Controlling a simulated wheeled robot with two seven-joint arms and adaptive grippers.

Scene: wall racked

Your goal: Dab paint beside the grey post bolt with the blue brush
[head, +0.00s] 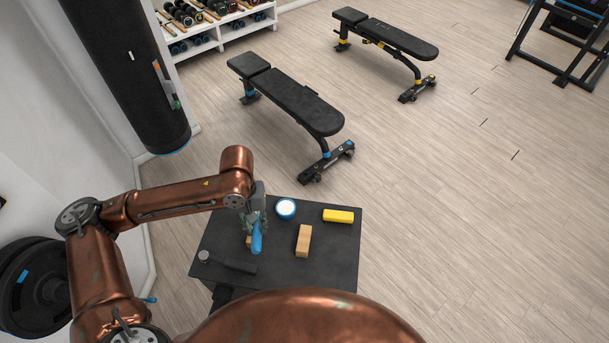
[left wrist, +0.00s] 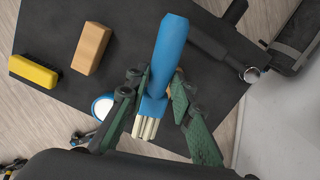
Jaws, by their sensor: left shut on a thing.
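My left gripper (head: 254,218) is shut on the blue brush (head: 257,238) above the black table (head: 330,268). In the left wrist view the brush's blue handle (left wrist: 168,50) sticks out past my green fingers (left wrist: 157,85), and its pale bristles (left wrist: 145,128) show between them. A small grey round piece (head: 204,255), apparently the grey post bolt, is at the table's left side by the end of a dark bar; it also shows in the left wrist view (left wrist: 251,75). The brush is apart from it. A white-topped round pot (head: 286,208) with a blue rim stands right of the gripper. My right gripper is not seen.
The dark bar (head: 235,265) lies along the front left. A black punching bag (head: 130,70) hangs at the left wall. A weight bench (head: 290,95) stands behind the table.

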